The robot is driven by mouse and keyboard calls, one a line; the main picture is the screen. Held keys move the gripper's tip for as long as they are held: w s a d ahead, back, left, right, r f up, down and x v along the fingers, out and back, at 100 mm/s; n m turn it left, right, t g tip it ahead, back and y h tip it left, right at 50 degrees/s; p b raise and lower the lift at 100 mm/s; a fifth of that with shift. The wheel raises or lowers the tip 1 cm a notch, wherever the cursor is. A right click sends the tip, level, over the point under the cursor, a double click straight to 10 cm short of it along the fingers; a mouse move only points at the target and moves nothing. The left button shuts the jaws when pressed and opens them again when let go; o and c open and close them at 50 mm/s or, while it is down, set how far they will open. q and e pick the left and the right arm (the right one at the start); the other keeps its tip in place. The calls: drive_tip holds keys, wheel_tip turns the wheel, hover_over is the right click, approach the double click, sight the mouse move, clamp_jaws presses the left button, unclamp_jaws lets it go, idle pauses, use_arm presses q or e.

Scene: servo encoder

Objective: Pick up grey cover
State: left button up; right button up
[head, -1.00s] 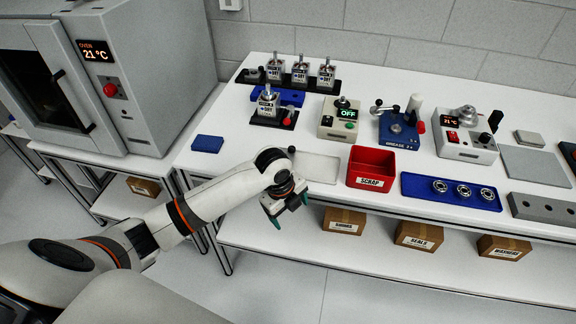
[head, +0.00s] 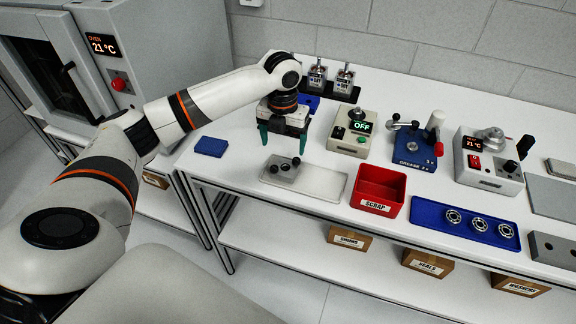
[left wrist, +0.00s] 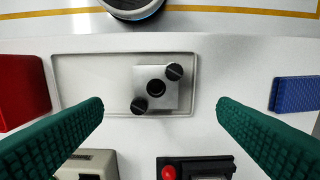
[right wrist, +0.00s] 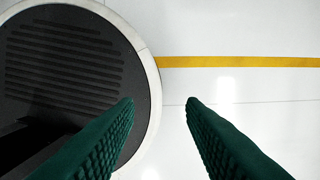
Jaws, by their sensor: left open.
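The grey cover (head: 282,170) is a small square metal plate with two black screws and a dark centre hole. It lies at the left end of a shallow pale tray (head: 325,186); the left wrist view also shows the cover (left wrist: 171,98). My left gripper (head: 284,137) is open and empty above the table, its fingers pointing down, just behind the cover in the head view. In the left wrist view its fingertips (left wrist: 160,108) are spread wide, with the cover showing between and beyond them.
The red scrap bin (head: 378,192) stands right of the tray, with a blue bearing tray (head: 465,222) beyond it. A blue pad (head: 211,147) lies left. Behind are a tester showing OFF (head: 350,131) and a grease station (head: 412,149). My arm partly hides the back fixtures.

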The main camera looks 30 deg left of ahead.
sight(286, 163)
use_arm(q)
wheel_tip(286, 163, down, 3)
drive_tip(key=shift+f, duration=0.2)
drive_tip(key=f, duration=0.1)
drive_tip(key=f+p, duration=0.1)
drive_tip(key=f, duration=0.1)
drive_tip(key=f+p, duration=0.1)
drive_tip(key=f, duration=0.1)
drive_tip(key=shift+w+d, duration=0.2)
drive_tip(key=shift+w, duration=0.05)
drive_tip(key=shift+f, duration=0.3)
use_arm(e)
drive_tip(key=shift+s+a+r, duration=0.1)
drive_tip(key=shift+s+r, duration=0.1)
drive_tip(key=shift+r, duration=0.4)
drive_tip(key=shift+s+a+r, duration=0.1)
drive_tip(key=shift+s+r, duration=0.1)
drive_tip(key=shift+r, duration=0.4)
use_arm(q)
drive_tip(key=shift+c, duration=0.5)
drive_tip(key=shift+r, duration=0.1)
drive_tip(key=c, duration=1)
